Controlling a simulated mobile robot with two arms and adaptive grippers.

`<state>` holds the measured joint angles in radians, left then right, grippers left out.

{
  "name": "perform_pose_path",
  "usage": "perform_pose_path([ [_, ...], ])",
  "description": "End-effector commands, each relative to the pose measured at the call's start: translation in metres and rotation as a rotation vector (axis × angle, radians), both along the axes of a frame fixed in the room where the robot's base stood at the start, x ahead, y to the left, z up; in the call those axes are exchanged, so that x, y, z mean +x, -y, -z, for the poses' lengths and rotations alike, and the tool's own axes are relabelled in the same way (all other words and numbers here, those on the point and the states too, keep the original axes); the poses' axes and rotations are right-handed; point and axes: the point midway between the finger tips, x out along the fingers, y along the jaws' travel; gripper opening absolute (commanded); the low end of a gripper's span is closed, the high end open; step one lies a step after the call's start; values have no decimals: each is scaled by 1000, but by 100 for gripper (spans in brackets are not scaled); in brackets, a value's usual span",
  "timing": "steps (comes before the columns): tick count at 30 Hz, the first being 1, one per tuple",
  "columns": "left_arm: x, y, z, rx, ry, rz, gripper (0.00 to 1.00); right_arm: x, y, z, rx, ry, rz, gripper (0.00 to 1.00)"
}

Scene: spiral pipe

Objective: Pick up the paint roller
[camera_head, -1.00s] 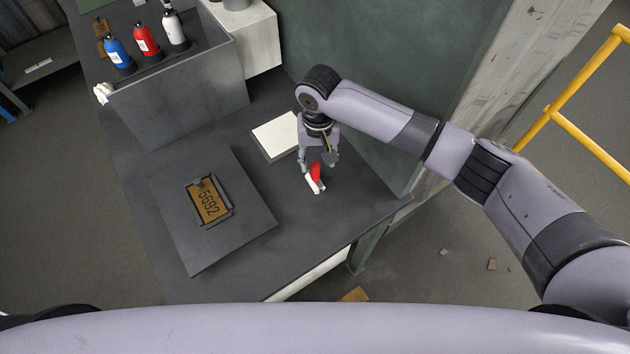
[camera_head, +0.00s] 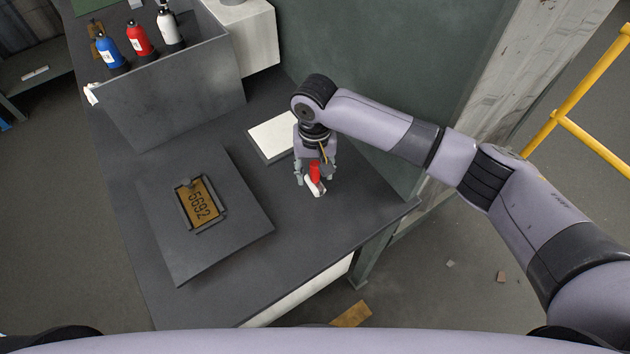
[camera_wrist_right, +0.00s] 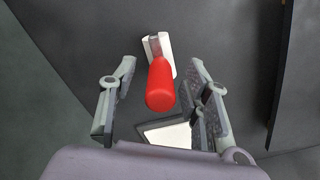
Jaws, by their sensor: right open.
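The paint roller (camera_head: 315,178) has a red handle and a white roller end. It is on the dark workbench (camera_head: 300,225) at my right gripper (camera_head: 314,180). In the right wrist view the red handle (camera_wrist_right: 161,85) points up towards the camera and lies between the two fingers of the right gripper (camera_wrist_right: 157,105). The white roller part (camera_wrist_right: 150,45) is beyond it. The fingers are apart on both sides, with a visible gap to the handle. My left gripper is not in view.
A plate marked 5692 (camera_head: 200,204) sits on a grey panel (camera_head: 235,235) to the left. A white-topped flat block (camera_head: 270,137) is behind the gripper. A green wall (camera_head: 370,60) rises behind.

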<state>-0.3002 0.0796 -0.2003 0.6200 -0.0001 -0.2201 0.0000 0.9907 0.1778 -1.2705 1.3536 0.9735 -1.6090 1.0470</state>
Motion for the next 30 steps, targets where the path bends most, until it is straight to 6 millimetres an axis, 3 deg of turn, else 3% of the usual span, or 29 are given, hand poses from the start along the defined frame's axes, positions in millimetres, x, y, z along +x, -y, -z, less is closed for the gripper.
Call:
perform_pose_path([
  [2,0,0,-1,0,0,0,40,0,0,-1,0,0,0,44],
  [21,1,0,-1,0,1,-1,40,0,0,-1,0,0,0,1],
  [30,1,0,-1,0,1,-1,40,0,0,-1,1,0,0,0],
])
